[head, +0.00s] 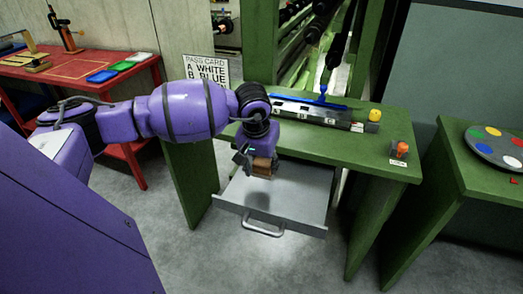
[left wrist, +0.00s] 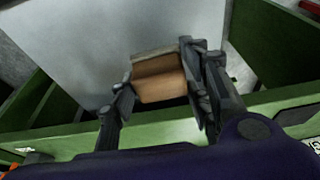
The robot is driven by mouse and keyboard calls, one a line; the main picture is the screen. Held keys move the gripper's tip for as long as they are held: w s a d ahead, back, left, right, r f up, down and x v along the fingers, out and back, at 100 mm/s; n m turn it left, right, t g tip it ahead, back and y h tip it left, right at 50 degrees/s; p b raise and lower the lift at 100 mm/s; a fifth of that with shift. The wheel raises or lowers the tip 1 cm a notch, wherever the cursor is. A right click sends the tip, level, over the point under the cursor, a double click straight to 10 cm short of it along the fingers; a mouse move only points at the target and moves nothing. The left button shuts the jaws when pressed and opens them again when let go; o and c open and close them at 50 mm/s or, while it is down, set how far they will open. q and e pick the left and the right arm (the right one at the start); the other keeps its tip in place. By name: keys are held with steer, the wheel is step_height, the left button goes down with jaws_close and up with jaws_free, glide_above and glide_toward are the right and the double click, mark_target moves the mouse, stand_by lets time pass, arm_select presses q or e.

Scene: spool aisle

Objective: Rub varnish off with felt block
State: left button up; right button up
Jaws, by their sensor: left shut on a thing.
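My left gripper (head: 255,152) points down over the open grey drawer (head: 300,205) under the green bench. It is shut on the felt block (head: 262,167), a small brown block. In the left wrist view the block (left wrist: 160,80) sits between the two dark fingers (left wrist: 158,95), brown with a thin greyish layer along its far edge. The block appears held above the drawer floor, with a dark shadow below it. No varnish can be made out on the drawer. My right gripper is out of view.
The green bench (head: 345,160) carries a long grey rack (head: 315,115) with a blue tool (head: 322,98), a yellow item (head: 375,115) and an orange item (head: 402,149). A red table (head: 85,85) stands left, a green table with a colour disc (head: 495,145) right. The floor before the drawer is clear.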

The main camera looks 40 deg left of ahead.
arm_select(q)
steer(key=shift+a+r+p, duration=0.15)
steer(key=shift+r+p, duration=0.7)
steer(key=shift+r, duration=1.15)
